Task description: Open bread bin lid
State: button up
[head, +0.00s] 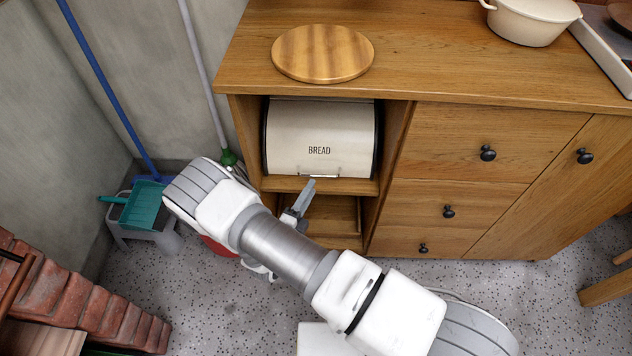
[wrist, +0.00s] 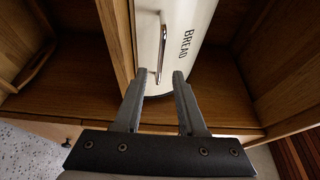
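The cream bread bin (head: 320,128), marked BREAD, sits on a shelf in the wooden cabinet, and its lid looks shut. A small metal handle (head: 320,171) runs along the lid's lower front edge. The wrist view shows the bin's lid (wrist: 180,45) and its handle (wrist: 162,52) just beyond my fingertips. My gripper (wrist: 160,84) is open with nothing between its fingers, in front of the handle and seemingly apart from it.
A round wooden board (head: 323,53) lies on the cabinet top (head: 430,60), with a cream pot (head: 530,20) at the right. The shelf's wooden side walls stand close on both sides of the bin. A grey stool (head: 140,228) with a teal dustpan stands left.

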jog(key=x, duration=0.4)
jog(key=shift+w+d+b, duration=0.2)
jog(key=shift+w+b, duration=0.2)
grip_shut()
dwell(1.1)
